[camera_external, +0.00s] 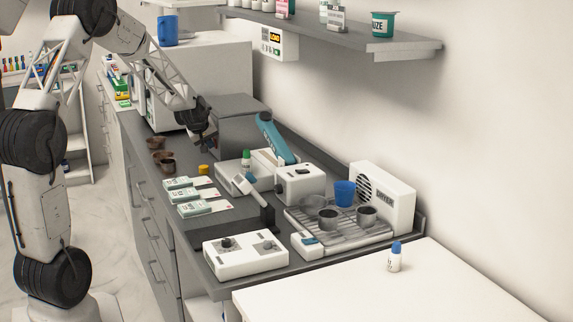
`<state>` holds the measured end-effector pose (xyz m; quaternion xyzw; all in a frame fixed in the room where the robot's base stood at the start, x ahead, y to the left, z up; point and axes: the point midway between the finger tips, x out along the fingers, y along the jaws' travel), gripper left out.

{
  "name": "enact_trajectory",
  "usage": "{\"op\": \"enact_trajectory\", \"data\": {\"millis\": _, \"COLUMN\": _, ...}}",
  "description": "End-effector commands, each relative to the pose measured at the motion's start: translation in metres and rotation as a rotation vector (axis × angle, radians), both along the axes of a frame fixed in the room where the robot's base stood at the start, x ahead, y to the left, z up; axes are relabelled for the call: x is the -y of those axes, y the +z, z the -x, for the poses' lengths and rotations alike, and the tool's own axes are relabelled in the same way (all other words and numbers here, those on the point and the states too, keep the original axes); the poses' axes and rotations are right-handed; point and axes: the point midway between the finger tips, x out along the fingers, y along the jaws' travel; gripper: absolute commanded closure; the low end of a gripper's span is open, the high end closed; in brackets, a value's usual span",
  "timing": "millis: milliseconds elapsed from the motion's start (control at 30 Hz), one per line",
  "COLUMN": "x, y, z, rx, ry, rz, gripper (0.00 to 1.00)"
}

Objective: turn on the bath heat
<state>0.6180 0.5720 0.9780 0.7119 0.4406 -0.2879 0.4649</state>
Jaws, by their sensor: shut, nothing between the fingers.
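My gripper (208,140) is dark and shut with nothing in it. It hangs above the back part of the grey counter, in front of a grey box, well apart from the controls. A white control box (243,262) with two dark knobs on its top stands at the counter's near end. A white unit with a dark front knob (300,185) stands farther back, beside a raised teal arm (272,138). I cannot tell which control belongs to the bath heat, and the knob settings are too small to read.
A ribbed tray (340,240) holds metal cups and a blue cup (345,193), by a white dryer (392,205). A shelf (340,35) overhangs the back. The white table (330,298) is mostly clear.

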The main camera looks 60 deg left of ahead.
Motion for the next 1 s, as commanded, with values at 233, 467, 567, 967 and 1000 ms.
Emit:
{"op": "enact_trajectory", "data": {"millis": 233, "x": 0.000, "y": 0.008, "z": 0.000, "rx": 0.001, "ry": 0.000, "rz": -0.001, "gripper": 1.00}}
{"op": "enact_trajectory", "data": {"millis": 467, "x": 0.000, "y": 0.009, "z": 0.000, "rx": 0.001, "ry": 0.000, "rz": -0.001, "gripper": 1.00}}
{"op": "enact_trajectory", "data": {"millis": 567, "x": 0.000, "y": 0.009, "z": 0.000, "rx": 0.001, "ry": 0.000, "rz": -0.001, "gripper": 1.00}}
{"op": "enact_trajectory", "data": {"millis": 967, "x": 0.000, "y": 0.010, "z": 0.011, "rx": 0.001, "ry": 0.001, "rz": 0.000, "gripper": 1.00}}
{"op": "enact_trajectory", "data": {"millis": 1000, "x": 0.000, "y": 0.010, "z": 0.015, "rx": 0.001, "ry": 0.001, "rz": 0.000, "gripper": 1.00}}
